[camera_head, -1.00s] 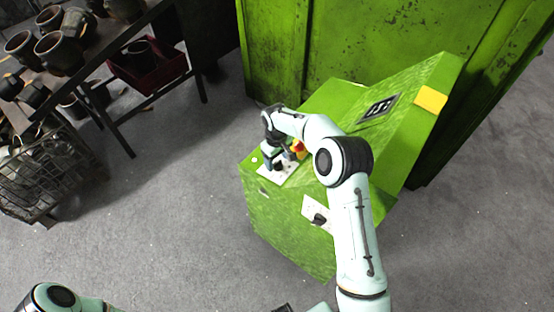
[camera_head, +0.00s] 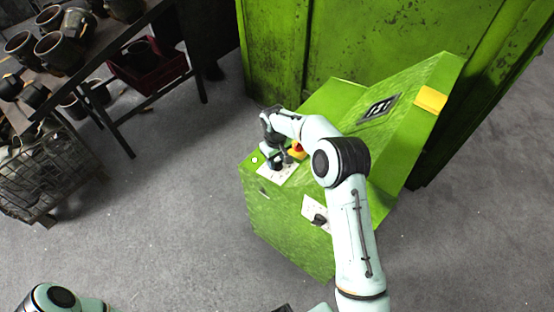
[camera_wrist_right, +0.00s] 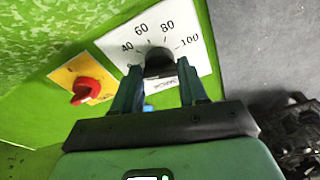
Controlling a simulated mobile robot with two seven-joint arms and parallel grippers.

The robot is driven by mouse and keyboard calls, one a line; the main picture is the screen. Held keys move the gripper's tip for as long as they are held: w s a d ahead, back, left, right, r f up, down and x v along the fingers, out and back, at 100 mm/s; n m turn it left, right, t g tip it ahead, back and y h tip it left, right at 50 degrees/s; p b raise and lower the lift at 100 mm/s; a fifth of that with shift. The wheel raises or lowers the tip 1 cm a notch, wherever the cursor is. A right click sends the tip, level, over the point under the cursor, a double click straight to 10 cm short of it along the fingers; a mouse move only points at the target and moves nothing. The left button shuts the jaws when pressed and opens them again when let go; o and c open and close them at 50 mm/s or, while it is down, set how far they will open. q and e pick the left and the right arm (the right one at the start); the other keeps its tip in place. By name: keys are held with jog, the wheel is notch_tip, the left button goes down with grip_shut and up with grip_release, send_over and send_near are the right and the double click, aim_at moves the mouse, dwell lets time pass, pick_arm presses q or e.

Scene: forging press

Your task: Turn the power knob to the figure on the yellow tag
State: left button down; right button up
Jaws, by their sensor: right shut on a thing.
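The power knob (camera_wrist_right: 159,62) is black and sits on a white scale plate (camera_wrist_right: 190,38) with the figures 40, 60, 80 and 100 showing. My right gripper (camera_wrist_right: 160,85) is shut on it from above, one finger on each side. The knob's pointer cannot be made out. In the head view my right gripper (camera_head: 274,158) is over the white plate on the green console and hides the knob. The yellow tag (camera_head: 431,99) is at the upper right edge of the console; no figure is readable on it. My left gripper is out of view.
A red rotary switch (camera_wrist_right: 85,90) on a yellow plate is beside the scale plate. A dark display (camera_head: 379,107) with pale digits, too small to read surely, is on the sloped panel. Another black knob (camera_head: 318,219) is on the console's front. A pot table (camera_head: 110,50) stands left.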

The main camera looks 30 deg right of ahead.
jog(key=m+h, duration=0.1)
jog(key=m, duration=0.5)
jog(key=shift+a+m, duration=0.1)
jog(key=shift+m, duration=0.2)
dwell(0.4)
jog(key=o, duration=1.1)
jog(key=shift+c, duration=0.2)
notch_tip(320, 180, up, 13)
jog(key=a+p, duration=0.1)
jog(key=shift+a+r, duration=0.15)
jog(key=shift+a, duration=0.25)
